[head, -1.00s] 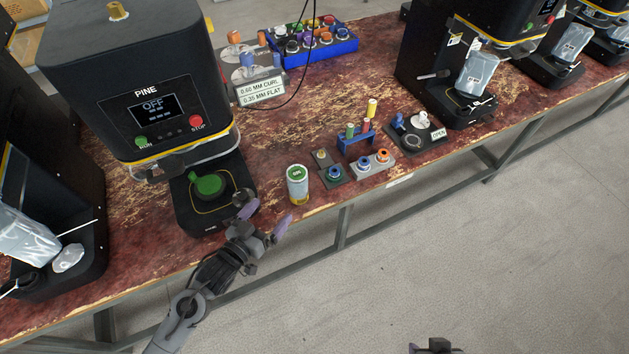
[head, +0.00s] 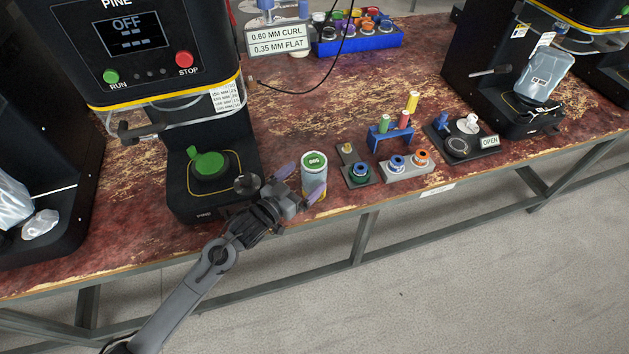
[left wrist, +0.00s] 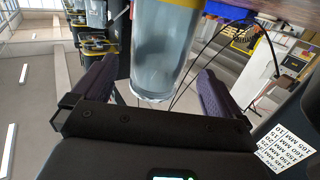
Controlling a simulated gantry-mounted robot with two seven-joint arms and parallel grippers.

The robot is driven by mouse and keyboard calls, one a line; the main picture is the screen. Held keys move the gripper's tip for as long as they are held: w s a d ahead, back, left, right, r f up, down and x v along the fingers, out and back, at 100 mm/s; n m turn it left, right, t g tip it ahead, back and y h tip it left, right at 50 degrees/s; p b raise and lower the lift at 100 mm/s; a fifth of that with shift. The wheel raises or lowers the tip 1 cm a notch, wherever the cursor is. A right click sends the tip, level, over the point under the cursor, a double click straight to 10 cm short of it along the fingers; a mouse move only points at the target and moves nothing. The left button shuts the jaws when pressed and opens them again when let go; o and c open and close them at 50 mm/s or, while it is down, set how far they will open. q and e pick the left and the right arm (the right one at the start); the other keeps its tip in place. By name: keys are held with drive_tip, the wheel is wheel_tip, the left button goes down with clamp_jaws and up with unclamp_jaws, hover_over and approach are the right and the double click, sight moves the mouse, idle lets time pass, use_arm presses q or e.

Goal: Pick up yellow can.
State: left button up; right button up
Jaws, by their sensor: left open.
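A can (head: 314,176) with a green lid and a pale grey body stands upright near the bench's front edge. In the left wrist view the can (left wrist: 165,45) shows as a grey-blue cylinder between the two fingers of the left gripper (left wrist: 157,75), with gaps on both sides. My right gripper is out of view.
A seamer with a green chuck (head: 209,164) stands left of the can. A small stand (head: 357,174) is close on its right, then a grey block with coloured rings (head: 407,169) and a blue rack (head: 390,135). The bench behind the can is bare.

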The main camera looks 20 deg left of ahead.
use_arm(q)
drive_tip(key=shift+b+x, duration=0.45)
drive_tip(key=shift+x, duration=0.7)
drive_tip(key=b+x, duration=0.1)
drive_tip(key=x, duration=0.3)
drive_tip(key=shift+d, duration=0.2)
drive_tip(key=shift+c, duration=0.5)
drive_tip(key=c, duration=1.2)
drive_tip(key=shift+r, duration=0.1)
drive_tip(key=shift+c, duration=0.7)
drive_tip(key=shift+r, duration=0.1)
